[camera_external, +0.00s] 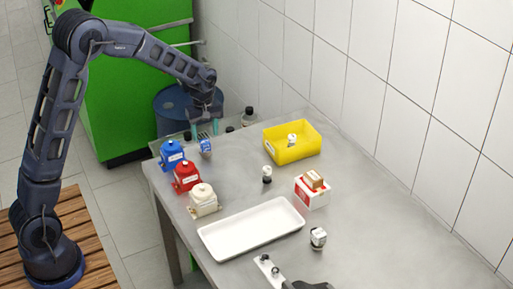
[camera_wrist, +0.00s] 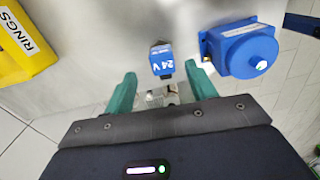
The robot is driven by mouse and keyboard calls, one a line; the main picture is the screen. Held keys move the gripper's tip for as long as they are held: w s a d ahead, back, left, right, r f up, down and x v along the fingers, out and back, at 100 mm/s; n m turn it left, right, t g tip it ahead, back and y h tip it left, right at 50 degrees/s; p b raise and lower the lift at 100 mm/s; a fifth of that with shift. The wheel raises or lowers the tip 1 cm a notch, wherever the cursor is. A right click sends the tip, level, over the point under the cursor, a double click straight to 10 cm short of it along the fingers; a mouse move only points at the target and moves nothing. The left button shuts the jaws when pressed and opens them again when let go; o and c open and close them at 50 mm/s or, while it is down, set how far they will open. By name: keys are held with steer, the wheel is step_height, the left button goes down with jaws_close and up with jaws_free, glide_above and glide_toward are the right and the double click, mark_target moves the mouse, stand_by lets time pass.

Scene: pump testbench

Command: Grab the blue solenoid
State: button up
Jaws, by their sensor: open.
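The blue solenoid (camera_external: 205,144), a small block, is near the table's far left edge. In the wrist view its label reads "24 V" (camera_wrist: 162,60), with metal parts below it toward my gripper. My gripper (camera_external: 201,130) has teal fingers and points down over the solenoid. In the wrist view the solenoid shows between and slightly beyond the open fingertips (camera_wrist: 162,80), with a gap on each side. I cannot tell whether the fingers touch it.
A larger blue housing (camera_external: 172,155) is close beside the solenoid; it shows close to one finger in the wrist view (camera_wrist: 242,50). Red (camera_external: 187,178) and cream (camera_external: 204,200) housings follow. A yellow bin (camera_external: 298,152) marked "RINGS" (camera_wrist: 22,42) and a white tray (camera_external: 250,228) are farther right.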

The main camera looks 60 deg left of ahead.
mark_target(205, 141)
steer(key=shift+s+a+f, duration=0.1)
steer(key=shift+f, duration=1.2)
steer(key=shift+s+a+f, duration=0.1)
steer(key=shift+f, duration=1.2)
steer(key=c, duration=1.2)
steer(key=shift+w+r, duration=0.1)
steer(key=shift+r, duration=0.05)
